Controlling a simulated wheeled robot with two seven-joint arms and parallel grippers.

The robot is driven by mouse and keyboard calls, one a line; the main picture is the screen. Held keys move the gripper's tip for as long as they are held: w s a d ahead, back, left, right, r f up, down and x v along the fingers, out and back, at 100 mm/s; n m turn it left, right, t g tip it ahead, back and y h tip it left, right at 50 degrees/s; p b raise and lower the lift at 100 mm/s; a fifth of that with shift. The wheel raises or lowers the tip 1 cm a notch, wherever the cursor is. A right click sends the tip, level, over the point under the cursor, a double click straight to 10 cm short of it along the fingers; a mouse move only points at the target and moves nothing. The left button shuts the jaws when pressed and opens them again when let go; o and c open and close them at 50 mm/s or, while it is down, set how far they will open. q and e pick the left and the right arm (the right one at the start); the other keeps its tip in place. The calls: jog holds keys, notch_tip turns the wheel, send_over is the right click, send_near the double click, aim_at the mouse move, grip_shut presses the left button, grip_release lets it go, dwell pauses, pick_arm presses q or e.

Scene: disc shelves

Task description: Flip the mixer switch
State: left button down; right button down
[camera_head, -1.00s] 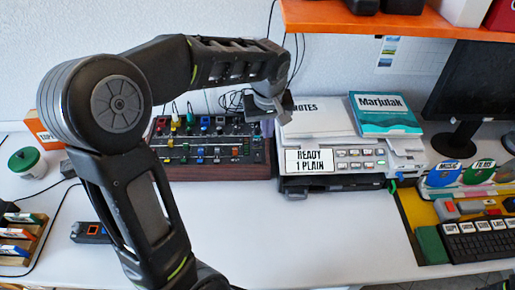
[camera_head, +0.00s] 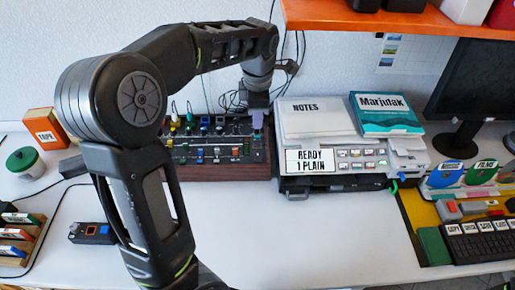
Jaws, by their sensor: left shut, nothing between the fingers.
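The mixer (camera_head: 222,172) is a dark panel with a reddish-brown front edge, standing at the back of the table. Several coloured knobs and sliders show on its top, and my left arm hides its left end. A pale purple piece (camera_head: 257,120) stands up at its back right corner; I cannot tell whether this is the switch. My left gripper (camera_head: 257,104) is shut and empty, pointing down just above the purple piece. I cannot tell whether they touch. My right gripper is not in view.
A printer-like machine (camera_head: 334,183) with papers and a teal book (camera_head: 385,114) stands right of the mixer. An orange shelf (camera_head: 400,21) overhangs the back right. Cables hang behind the gripper. The front middle of the table is clear.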

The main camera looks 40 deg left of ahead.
aim_at(257, 154)
pick_arm(q)
jog(key=shift+f, duration=0.1)
jog(key=f, duration=0.4)
jog(key=w+f+p, duration=0.1)
jog(key=f, duration=0.4)
jog(key=a+f, duration=0.1)
jog(key=f, duration=0.3)
jog(key=shift+w+f, duration=0.3)
jog(key=shift+f, duration=0.05)
jog(key=shift+a+p, duration=0.1)
jog(key=shift+p, duration=0.25)
